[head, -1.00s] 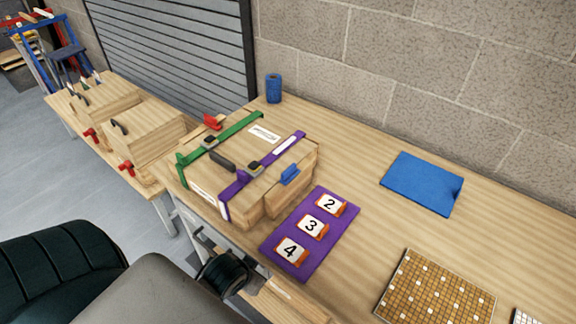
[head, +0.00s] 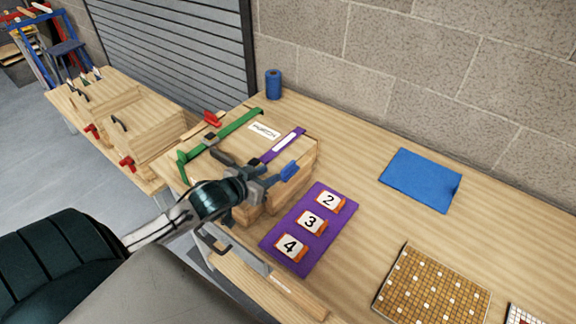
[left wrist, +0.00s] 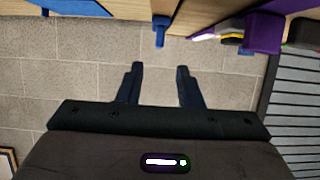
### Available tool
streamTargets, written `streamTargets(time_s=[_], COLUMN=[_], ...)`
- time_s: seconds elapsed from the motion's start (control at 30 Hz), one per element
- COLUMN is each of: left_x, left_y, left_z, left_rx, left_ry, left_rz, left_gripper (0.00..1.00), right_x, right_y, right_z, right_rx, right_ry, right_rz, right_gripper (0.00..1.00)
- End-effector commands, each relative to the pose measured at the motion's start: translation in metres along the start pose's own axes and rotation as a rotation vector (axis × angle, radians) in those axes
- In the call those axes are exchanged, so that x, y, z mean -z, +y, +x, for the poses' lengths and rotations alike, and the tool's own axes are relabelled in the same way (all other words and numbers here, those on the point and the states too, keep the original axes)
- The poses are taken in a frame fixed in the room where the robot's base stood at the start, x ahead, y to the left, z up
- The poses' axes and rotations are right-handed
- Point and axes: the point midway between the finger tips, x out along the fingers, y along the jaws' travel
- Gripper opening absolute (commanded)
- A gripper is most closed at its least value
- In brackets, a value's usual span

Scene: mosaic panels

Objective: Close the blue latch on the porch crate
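The wooden porch crate (head: 300,187) stands on the bench with a label (head: 265,131) on its lid. The blue latch (head: 289,171) sticks out at the crate's right side, and I cannot tell whether it is fastened. It also shows in the left wrist view (left wrist: 160,30), beyond and roughly between my fingertips. My left gripper (head: 270,174) reaches over the crate's front, just left of the latch. In the left wrist view its fingers (left wrist: 159,68) are apart with nothing between them. My arm hides part of the crate's front. My right gripper is out of view.
Green (head: 235,128) and purple (head: 282,146) straps cross the crate, and a red latch (head: 212,118) shows at its far left. A purple mat (head: 273,242) with numbered cards lies close right. A blue roll (head: 273,84), blue sheet (head: 421,180) and mosaic panel (head: 432,288) lie on the bench.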

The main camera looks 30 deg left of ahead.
Motion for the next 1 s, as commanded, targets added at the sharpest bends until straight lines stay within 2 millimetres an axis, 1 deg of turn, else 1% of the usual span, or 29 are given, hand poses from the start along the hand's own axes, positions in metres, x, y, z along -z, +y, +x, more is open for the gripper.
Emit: streamTargets(time_s=[0.17, 0.4, 0.5, 0.6, 0.77, 1.0], left_x=[0.002, 0.002, 0.001, 0.0, -0.001, -0.001], left_y=[0.001, 0.001, 0.001, 0.001, 0.001, 0.001], left_z=[0.022, 0.065, 0.08, 0.091, 0.1, 0.101], left_rx=[0.0, 0.002, 0.001, 0.001, 0.0, 0.0], left_ry=[0.002, -0.002, -0.003, -0.003, -0.003, -0.003], left_rz=[-0.009, -0.008, -0.006, -0.004, -0.002, 0.0], left_gripper=[0.33, 0.33, 0.33, 0.33, 0.33, 0.33], right_x=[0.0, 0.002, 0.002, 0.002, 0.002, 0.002], right_y=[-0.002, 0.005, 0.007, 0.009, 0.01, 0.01], right_z=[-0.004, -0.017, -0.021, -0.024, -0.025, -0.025], right_rx=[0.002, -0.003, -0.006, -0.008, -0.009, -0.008], right_ry=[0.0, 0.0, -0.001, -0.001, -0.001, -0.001], right_rz=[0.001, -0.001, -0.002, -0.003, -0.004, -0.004], right_gripper=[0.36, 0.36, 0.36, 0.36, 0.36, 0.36])
